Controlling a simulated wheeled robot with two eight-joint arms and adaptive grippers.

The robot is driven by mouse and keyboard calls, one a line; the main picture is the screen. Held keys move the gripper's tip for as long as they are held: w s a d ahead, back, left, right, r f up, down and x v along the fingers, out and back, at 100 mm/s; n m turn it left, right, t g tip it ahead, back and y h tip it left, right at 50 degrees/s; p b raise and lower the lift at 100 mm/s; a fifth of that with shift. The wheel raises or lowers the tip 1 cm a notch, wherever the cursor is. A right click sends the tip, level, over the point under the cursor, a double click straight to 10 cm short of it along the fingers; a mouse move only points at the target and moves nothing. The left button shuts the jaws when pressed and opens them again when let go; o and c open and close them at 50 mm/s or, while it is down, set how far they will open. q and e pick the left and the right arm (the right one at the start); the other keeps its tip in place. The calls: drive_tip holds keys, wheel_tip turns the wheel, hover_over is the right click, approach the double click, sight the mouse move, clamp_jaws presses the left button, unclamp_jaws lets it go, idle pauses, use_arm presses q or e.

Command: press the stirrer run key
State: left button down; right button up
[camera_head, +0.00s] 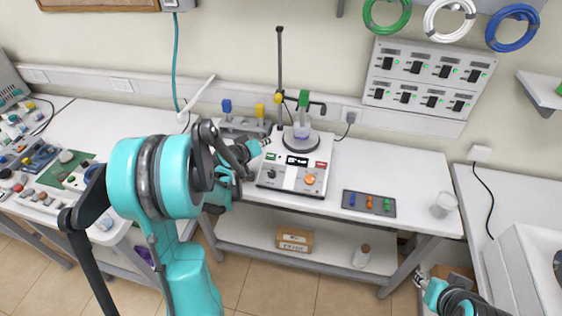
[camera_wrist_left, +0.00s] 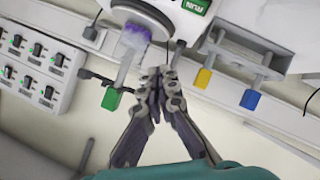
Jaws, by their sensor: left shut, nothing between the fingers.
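The stirrer (camera_head: 290,185) is a white box on the bench with a dark display, a black knob, an orange knob and a red key (camera_head: 321,165). A green key (camera_head: 271,156) sits at its left; a green lettered patch (camera_wrist_left: 196,6) shows at the top edge of the left wrist view. A beaker with purplish contents (camera_head: 301,131) stands on the round plate behind. My left gripper (camera_head: 267,142) is shut and empty, just beyond the green key and apparently above the stirrer. Its closed fingertips (camera_wrist_left: 158,73) point toward the plate. My right gripper (camera_head: 421,279) is low at the right, its fingers too small to read.
A metal stand rises behind the plate, with a green-ended clamp (camera_head: 304,98). A rack with blue and yellow parts (camera_head: 242,122) stands to its left. A dark tray (camera_head: 369,204) and a glass beaker (camera_head: 443,205) are at the right. Bench space between stirrer and tray is clear.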

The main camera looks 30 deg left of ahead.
use_arm(q)
drive_tip(key=shift+a+f, duration=0.15)
drive_tip(key=shift+a, duration=0.1)
drive_tip(key=b, duration=0.5)
hover_over(271, 156)
drive_tip(key=s, duration=0.3)
wheel_tip(271, 156, down, 7)
drive_tip(key=shift+w+d+r, duration=0.1)
drive_tip(key=shift+w+f+b, duration=0.35)
drive_tip(key=shift+f+b, duration=0.35)
idle(0.3)
drive_tip(key=shift+w+f+b, duration=0.15)
drive_tip(key=shift+f+b, duration=0.25)
drive_tip(key=shift+b, duration=0.1)
